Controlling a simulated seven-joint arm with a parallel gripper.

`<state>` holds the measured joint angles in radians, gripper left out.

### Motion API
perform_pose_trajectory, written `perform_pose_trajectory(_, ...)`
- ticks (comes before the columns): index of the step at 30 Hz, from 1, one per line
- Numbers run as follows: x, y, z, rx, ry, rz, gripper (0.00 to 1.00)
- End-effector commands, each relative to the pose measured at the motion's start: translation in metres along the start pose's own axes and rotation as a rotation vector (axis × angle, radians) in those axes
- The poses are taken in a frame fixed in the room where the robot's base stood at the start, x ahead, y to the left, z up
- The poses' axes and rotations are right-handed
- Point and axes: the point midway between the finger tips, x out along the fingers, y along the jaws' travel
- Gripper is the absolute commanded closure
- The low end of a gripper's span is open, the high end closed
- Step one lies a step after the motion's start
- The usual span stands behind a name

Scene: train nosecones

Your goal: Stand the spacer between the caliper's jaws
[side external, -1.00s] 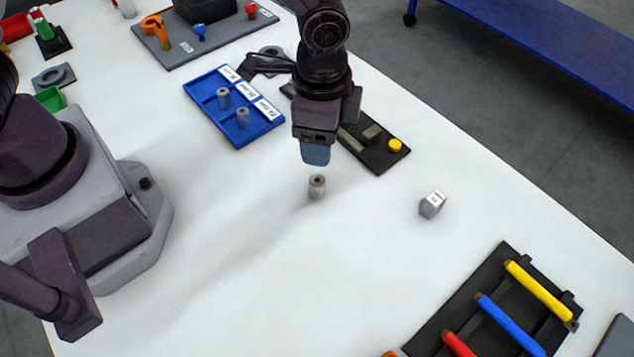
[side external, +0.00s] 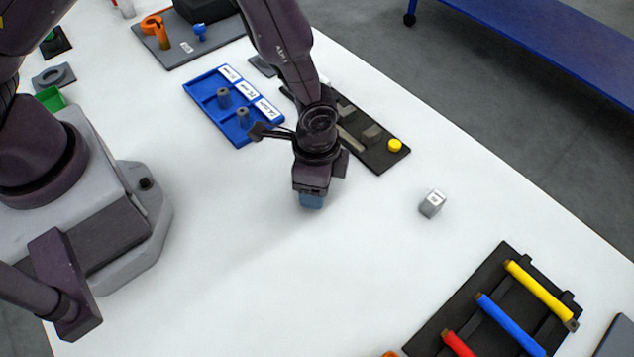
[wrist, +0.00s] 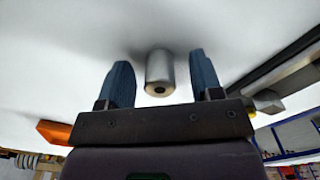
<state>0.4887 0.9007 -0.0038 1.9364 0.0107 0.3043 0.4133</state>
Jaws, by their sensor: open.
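The spacer (wrist: 160,68), a grey cylinder with a hole in its end, stands upright on the white table. In the wrist view it sits between my two blue fingers, with a gap on both sides. My gripper (side external: 311,201) is open around the spacer, low over the table; in the side view it hides the spacer. The caliper (side external: 381,154) is a black plate with grey metal jaws and a yellow button, behind and right of my gripper. My arm covers its left part in the side view. Its edge also shows at right in the wrist view (wrist: 285,75).
A blue tray (side external: 213,118) with labelled compartments and two grey cylinders lies to the left of the caliper. A small grey labelled block (side external: 432,203) stands to the right. A black rack (side external: 462,309) with coloured rods is at lower right. The front middle table is clear.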

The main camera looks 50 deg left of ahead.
Motion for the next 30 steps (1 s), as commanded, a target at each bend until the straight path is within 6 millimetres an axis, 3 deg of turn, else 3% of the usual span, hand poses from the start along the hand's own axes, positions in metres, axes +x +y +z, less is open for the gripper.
perform_pose_trajectory(5, 0.000, 0.000, 0.000, 0.000, 0.000, 0.000, 0.41)
perform_pose_trajectory(8, 0.000, 0.000, 0.000, 0.000, 0.000, 0.000, 0.59)
perform_pose_trajectory(12, 0.000, 0.000, 0.000, 0.000, 0.000, 0.000, 0.91)
perform_pose_trajectory(13, 0.000, 0.000, 0.000, 0.000, 0.000, 0.000, 0.94)
perform_pose_trajectory(23, -0.003, 0.000, -0.001, 0.000, 0.001, 0.000, 0.94)
perform_pose_trajectory(30, -0.028, 0.000, -0.001, 0.000, 0.005, -0.002, 0.94)
